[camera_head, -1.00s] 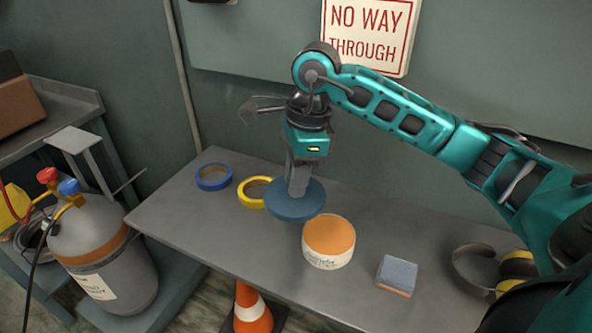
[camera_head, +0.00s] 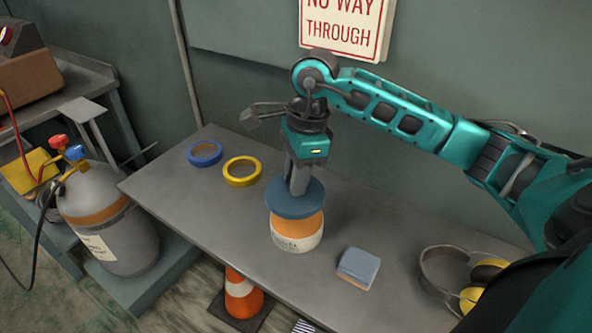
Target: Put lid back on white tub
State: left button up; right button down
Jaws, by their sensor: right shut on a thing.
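The white tub (camera_head: 295,243) stands upright on the grey bench, with orange showing at its top. The round blue lid (camera_head: 296,205) is in my right gripper (camera_head: 299,180), which points down and is shut on it. In the head view the lid overlaps the back part of the tub's top, and the front of the orange shows below it. I cannot tell whether the lid touches the tub or hovers above and behind it. My left gripper is not in view.
A blue tape roll (camera_head: 205,153) and a yellow one (camera_head: 242,171) lie left on the bench (camera_head: 190,200). A blue sponge block (camera_head: 358,267) and ear defenders (camera_head: 460,280) lie right. A gas cylinder (camera_head: 110,220) and an orange cone (camera_head: 242,297) stand nearby.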

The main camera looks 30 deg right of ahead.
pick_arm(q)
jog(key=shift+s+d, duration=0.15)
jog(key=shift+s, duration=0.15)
pick_arm(e)
jog(key=shift+s+d+f, duration=0.15)
jog(key=shift+f, duration=0.05)
jog(key=shift+f+b, duration=0.75)
jog(key=shift+f, duration=0.3)
notch_tip(320, 180, down, 3)
jog(key=shift+r+b, duration=0.2)
jog(key=shift+b, duration=0.7)
jog(key=shift+f+b, duration=0.6)
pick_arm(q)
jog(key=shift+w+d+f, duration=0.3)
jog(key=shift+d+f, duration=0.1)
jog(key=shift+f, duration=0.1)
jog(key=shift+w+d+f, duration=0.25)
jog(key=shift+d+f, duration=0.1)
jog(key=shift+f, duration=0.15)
pick_arm(e)
jog(key=shift+f, duration=0.15)
pick_arm(q)
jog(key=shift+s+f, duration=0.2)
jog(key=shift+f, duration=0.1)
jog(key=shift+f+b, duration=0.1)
jog(key=shift+b, duration=0.2)
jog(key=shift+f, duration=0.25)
pick_arm(e)
jog(key=shift+f, duration=0.2)
